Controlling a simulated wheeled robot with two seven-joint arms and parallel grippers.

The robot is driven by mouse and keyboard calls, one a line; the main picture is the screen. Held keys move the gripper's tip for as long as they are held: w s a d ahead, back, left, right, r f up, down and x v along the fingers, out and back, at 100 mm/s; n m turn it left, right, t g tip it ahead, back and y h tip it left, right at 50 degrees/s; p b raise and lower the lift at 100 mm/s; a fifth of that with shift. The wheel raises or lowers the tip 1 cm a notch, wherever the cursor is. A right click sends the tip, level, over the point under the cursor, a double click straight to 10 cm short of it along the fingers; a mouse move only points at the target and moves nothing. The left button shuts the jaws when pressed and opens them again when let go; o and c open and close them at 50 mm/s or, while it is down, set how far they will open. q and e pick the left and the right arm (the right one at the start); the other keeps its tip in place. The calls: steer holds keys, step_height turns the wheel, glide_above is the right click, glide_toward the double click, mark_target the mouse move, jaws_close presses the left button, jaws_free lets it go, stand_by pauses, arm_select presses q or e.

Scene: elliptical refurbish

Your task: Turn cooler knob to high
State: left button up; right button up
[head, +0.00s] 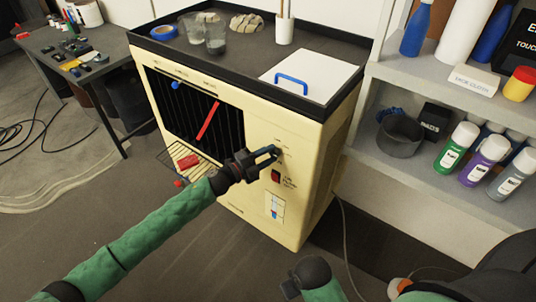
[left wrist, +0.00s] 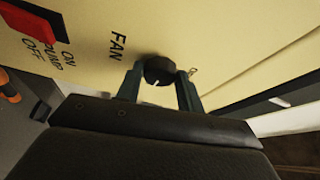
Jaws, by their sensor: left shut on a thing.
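The cooler (head: 262,200) is a cream cabinet with a dark front grille, standing at the centre of the head view. Its fan knob (left wrist: 158,70) is small, round and black with a short white mark, beside the word FAN. In the left wrist view the mark is on the side of the knob towards the gripper. My left gripper (head: 272,156) is at the front panel, its two fingers on either side of the knob and shut on it. The knob is mostly hidden by the fingers in the head view. Part of my right arm shows at the bottom; its jaws are not clear.
A red pump switch (head: 276,176) sits below the knob; it also shows in the left wrist view (left wrist: 35,22). Shelves (head: 430,160) with bottles stand at right. A cable runs along the floor.

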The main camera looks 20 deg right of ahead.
steer(key=shift+f, duration=0.25)
arm_select(q)
steer(key=o, duration=1)
steer(key=shift+a, duration=0.1)
steer(key=shift+s+a+f, duration=0.15)
steer(key=shift+a, duration=0.15)
steer(key=shift+b+v, duration=0.5)
steer(key=shift+v, duration=0.55)
steer(key=shift+b+v, duration=0.5)
steer(key=shift+v, duration=1.95)
arm_select(e)
steer(key=shift+s+a+r, duration=0.15)
steer(key=shift+r, duration=0.5)
steer(key=shift+s+a+r, duration=0.1)
steer(key=shift+s+r, duration=0.05)
steer(key=shift+r, duration=0.45)
steer(key=shift+s+a+r, duration=0.15)
steer(key=shift+r, duration=0.5)
